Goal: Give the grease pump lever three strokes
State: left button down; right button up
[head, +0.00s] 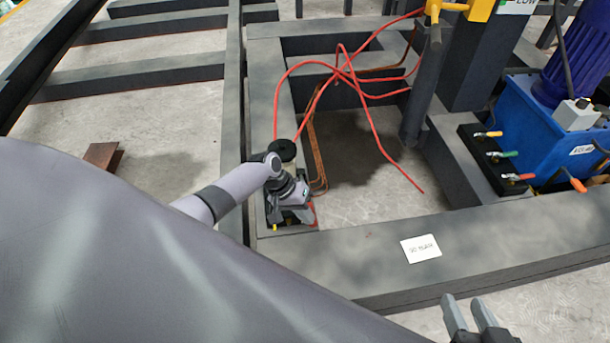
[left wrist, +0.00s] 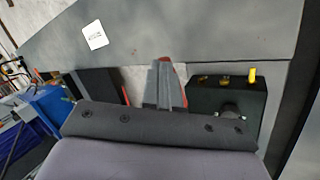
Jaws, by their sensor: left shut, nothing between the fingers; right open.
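The grease pump (head: 283,151) stands at the corner of the dark steel frame, its round black cap showing above my left wrist. My left gripper (head: 304,207) is at the pump and hides much of its lower body. A red part (head: 313,210), apparently the lever, shows beside the gripper. In the left wrist view the fingers (left wrist: 164,66) are together and empty, with the red part (left wrist: 183,88) right behind them; I cannot tell whether they touch. The pump's dark block (left wrist: 225,105) has a yellow fitting (left wrist: 252,77). My right gripper (head: 470,312) is open and empty at the bottom right.
Red hoses (head: 345,75) loop over the frame opening. A labelled beam (head: 345,255) runs along the front, carrying a white card (head: 421,248). A blue tank (head: 540,130) and a valve block with coloured handles (head: 495,155) stand at the right. Bare concrete lies inside the frame.

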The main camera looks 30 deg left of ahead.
pick_arm(q)
jog(key=w+a+r+p, duration=0.1)
jog(key=w+a+r, duration=0.1)
jog(key=r, duration=0.3)
jog(key=w+a+r+p, duration=0.2)
jog(key=w+r, duration=0.1)
jog(key=r, duration=0.2)
jog(key=shift+w+r, duration=0.2)
jog(key=shift+r, duration=0.1)
jog(key=shift+s, duration=0.1)
dwell(0.5)
